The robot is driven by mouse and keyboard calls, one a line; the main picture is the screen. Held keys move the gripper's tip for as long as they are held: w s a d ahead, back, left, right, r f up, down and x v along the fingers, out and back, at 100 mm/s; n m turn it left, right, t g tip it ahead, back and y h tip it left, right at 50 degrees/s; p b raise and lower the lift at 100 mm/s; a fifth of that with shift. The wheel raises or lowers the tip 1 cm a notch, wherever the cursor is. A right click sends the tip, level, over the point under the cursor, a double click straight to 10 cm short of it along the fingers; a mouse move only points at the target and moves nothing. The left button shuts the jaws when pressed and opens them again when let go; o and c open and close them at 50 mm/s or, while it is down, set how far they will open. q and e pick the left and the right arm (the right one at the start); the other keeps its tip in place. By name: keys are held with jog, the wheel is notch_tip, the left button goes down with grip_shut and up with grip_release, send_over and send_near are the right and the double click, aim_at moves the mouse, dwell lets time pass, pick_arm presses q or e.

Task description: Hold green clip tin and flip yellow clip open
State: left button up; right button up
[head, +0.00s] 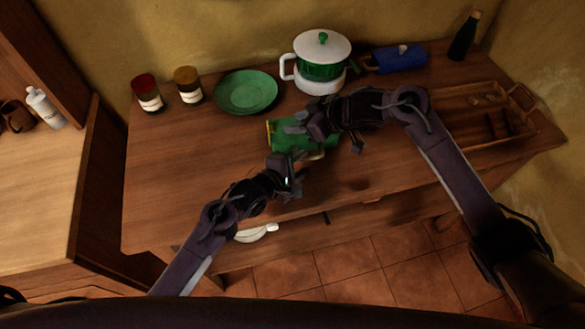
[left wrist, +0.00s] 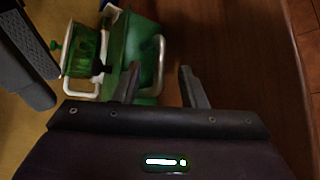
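The green clip tin (head: 290,141) lies on the counter between my two grippers, its yellow clip (head: 269,131) at its left end. A pale handle (head: 315,155) sticks out on its near side. In the left wrist view the green tin (left wrist: 146,34) and its white handle (left wrist: 160,65) lie just beyond my left gripper (left wrist: 158,84), whose fingers are apart with nothing between them. In the head view my left gripper (head: 284,171) is at the tin's near side. My right gripper (head: 297,123) is above the tin's far side near the yellow clip; its fingers look apart.
A green and white pot (head: 322,68), a green plate (head: 246,91) and two jars (head: 187,86) stand along the back. A blue object (head: 399,59) and dark bottle (head: 465,37) are at back right. A wooden tray (head: 470,140) is at right. The counter's left part is clear.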

aim_at(310, 159)
pick_arm(q)
jog(key=shift+x, duration=1.75)
